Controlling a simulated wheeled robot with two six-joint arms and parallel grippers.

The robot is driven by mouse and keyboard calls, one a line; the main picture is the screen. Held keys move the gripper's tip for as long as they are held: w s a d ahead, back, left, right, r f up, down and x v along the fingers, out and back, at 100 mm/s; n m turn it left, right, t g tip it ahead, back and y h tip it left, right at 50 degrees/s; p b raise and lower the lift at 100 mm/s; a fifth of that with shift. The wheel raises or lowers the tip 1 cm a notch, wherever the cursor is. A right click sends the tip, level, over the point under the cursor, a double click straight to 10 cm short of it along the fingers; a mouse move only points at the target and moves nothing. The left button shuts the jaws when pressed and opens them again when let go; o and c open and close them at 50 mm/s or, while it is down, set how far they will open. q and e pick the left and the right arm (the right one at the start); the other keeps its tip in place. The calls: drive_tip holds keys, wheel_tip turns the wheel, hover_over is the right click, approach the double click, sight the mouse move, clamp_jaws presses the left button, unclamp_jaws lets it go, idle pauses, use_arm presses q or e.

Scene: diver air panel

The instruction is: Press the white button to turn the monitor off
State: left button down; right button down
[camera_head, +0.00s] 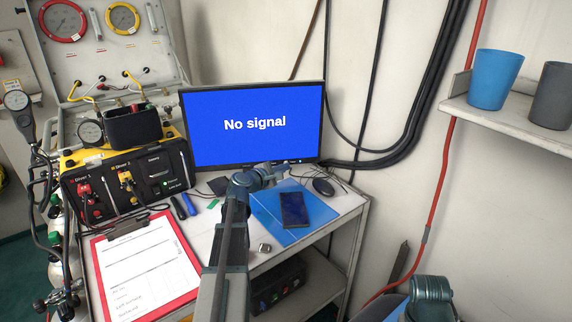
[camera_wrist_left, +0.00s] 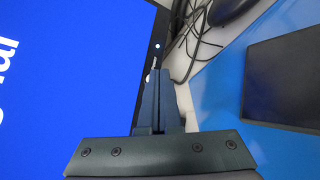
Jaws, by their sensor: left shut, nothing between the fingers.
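The monitor (camera_head: 252,124) is on and shows "No signal" on a blue screen. In the left wrist view its screen (camera_wrist_left: 60,80) fills the left side. Small white marks (camera_wrist_left: 158,46) show on the black lower bezel in the left wrist view; I cannot tell surely which is the button. My left gripper (camera_head: 284,170) is just in front of the bezel's lower right part. Its fingers (camera_wrist_left: 164,74) are shut and empty in the left wrist view, with the tips close to the bezel. I cannot tell whether they touch it. My right gripper is out of view.
A phone (camera_head: 293,209) lies on a blue mat (camera_head: 262,209), with a black mouse (camera_head: 323,187) behind. A red clipboard (camera_head: 193,262) and the diver air panel (camera_head: 125,185) are on the left. Cups (camera_head: 495,80) stand on a right shelf. Cables run behind the monitor.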

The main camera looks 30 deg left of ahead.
use_arm(q)
drive_tip(key=shift+w+a, duration=0.1)
idle(0.5)
drive_tip(key=shift+s+d, duration=0.55)
drive_tip(key=shift+s, duration=0.05)
drive_tip(key=shift+s+d, duration=0.8)
drive_tip(key=shift+s, duration=0.2)
drive_tip(key=shift+s+d, duration=0.8)
drive_tip(key=shift+s, duration=0.15)
